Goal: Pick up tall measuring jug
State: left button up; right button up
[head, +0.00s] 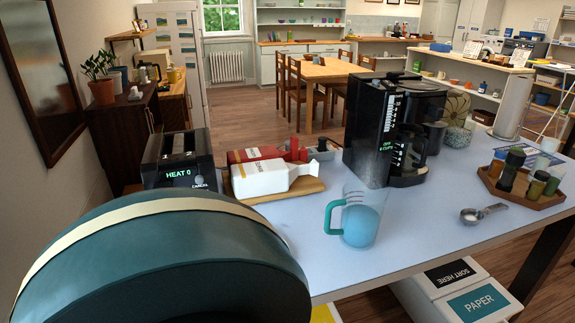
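The tall measuring jug (348,222) stands upright near the front edge of the pale blue table (428,216). It is clear, with dark marks on its wall and a teal handle (331,218) on its left side. A blue round shape (363,227) shows through its lower part; it looks to be inside the jug. A black coffee maker (421,119) stands behind it. Neither of my grippers is in view, and nothing is seen touching the jug.
A white carton (262,178) lies on a wooden board, left of the jug. A black toaster (180,160) is further left. A metal scoop (471,215) and a wooden tray (535,202) with jars are right. A large rounded teal form blocks the lower left.

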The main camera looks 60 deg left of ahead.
aim_at(356, 218)
jog(key=u, duration=1.55)
jog(key=i+l+u, duration=0.1)
jog(key=l+u, duration=0.15)
jog(key=u, duration=0.2)
jog(key=l+u, duration=0.3)
jog(key=u, duration=0.15)
